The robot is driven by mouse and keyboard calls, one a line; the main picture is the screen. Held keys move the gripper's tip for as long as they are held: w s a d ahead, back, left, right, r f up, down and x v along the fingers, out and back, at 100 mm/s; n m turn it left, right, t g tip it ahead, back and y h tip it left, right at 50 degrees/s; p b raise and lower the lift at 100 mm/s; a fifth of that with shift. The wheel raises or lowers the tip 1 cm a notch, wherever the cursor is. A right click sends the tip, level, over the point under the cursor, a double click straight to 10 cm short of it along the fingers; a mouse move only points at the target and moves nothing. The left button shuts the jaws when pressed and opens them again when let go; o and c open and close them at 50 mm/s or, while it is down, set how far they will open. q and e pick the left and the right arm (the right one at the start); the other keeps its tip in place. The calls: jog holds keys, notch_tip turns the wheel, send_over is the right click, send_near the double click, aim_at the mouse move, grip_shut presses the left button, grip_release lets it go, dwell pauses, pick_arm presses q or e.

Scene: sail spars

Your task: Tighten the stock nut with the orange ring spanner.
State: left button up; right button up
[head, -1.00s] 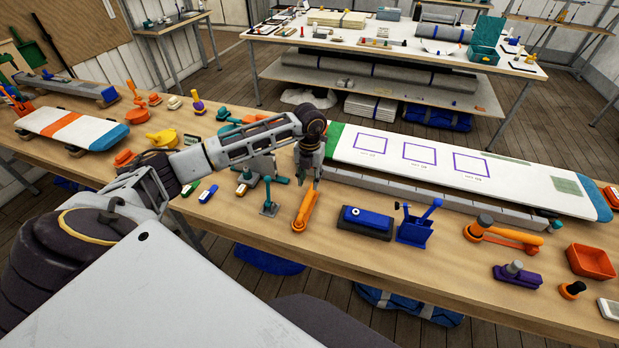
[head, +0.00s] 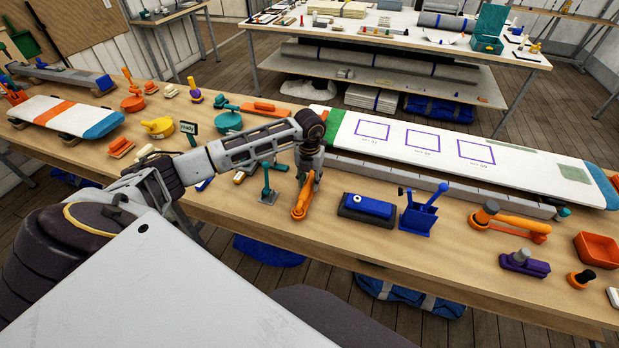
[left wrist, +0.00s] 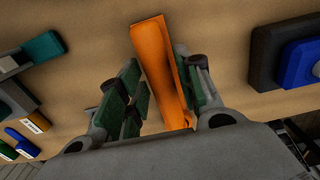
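A long orange tool (head: 299,212) with a rounded near end lies on the bench under my left gripper (head: 305,187). It may be the ring spanner; its ring is not clear. In the left wrist view the orange bar (left wrist: 164,70) runs between the green-padded fingers of my left gripper (left wrist: 160,95). The right finger is close beside the bar and a gap shows at the left finger, so the gripper is open around it. An orange fitting with a grey cylinder and long arm (head: 515,224) stands at right. I cannot tell which part is the stock nut. My right gripper is out of view.
A teal-handled stand (head: 267,190) is close left of the gripper. A blue-topped block (head: 368,207) and a blue holder (head: 419,216) stand to the right. A long white board (head: 450,150) lies behind. An orange tray (head: 597,248) is at far right.

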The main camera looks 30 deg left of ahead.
pick_arm(q)
jog(key=shift+c, duration=1.1)
grip_shut()
jog(key=shift+r, duration=0.2)
